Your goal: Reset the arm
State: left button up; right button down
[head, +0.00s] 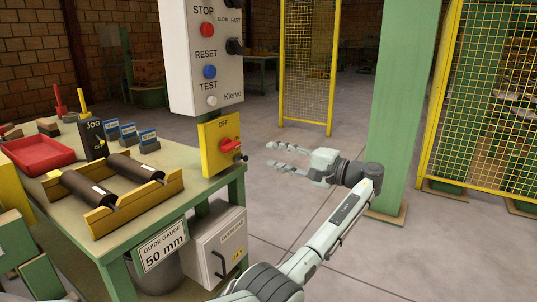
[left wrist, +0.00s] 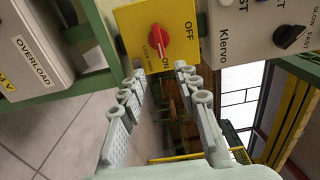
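My left gripper (head: 271,155) is open and empty, with its fingers pointing left in the head view, to the right of the yellow switch box and apart from it. In the left wrist view its two fingers (left wrist: 160,70) are spread, with the yellow switch box (left wrist: 150,18) beyond them. The box carries a red rotary switch (head: 230,145) with OFF and ON marks. Above it hangs a grey control box (head: 190,88) with a red STOP button (head: 208,30), a blue RESET button (head: 209,72) and a white TEST button (head: 212,101). My right gripper is not in view.
A green workbench (head: 178,157) at left holds a red tray (head: 38,155), a yellow roller fixture (head: 110,214) and a JOG pendant (head: 93,136). An OVERLOAD box (head: 218,240) sits below. A green post (head: 396,100) and yellow mesh fence (head: 490,100) stand right. Floor between is clear.

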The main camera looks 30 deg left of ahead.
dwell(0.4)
pick_arm(q)
jog(key=s+a+f+m+t+h, duration=0.1)
jog(key=s+f+h, duration=0.25)
jog(key=f, duration=0.85)
jog(key=s+a+f+m+h, duration=0.15)
jog(key=s+f, duration=0.35)
jog(key=f, duration=0.7)
jog(key=s+a+f+t+h, duration=0.1)
jog(key=s+f+h, duration=0.25)
jog(key=f, duration=0.85)
jog(key=s+d+f+h, duration=0.2)
jog(key=s+f, duration=0.3)
jog(key=s, duration=0.3)
jog(key=s+d+f+n+h, duration=0.1)
jog(key=s+d+f+h, duration=0.1)
jog(key=s+f, duration=0.3)
jog(key=s+d+f+n+h, duration=0.1)
jog(key=s+d+f+h, duration=0.2)
jog(key=s, duration=1)
notch_tip(320, 180, down, 2)
jog(key=shift+s+h, duration=0.25)
jog(key=shift+h, duration=0.4)
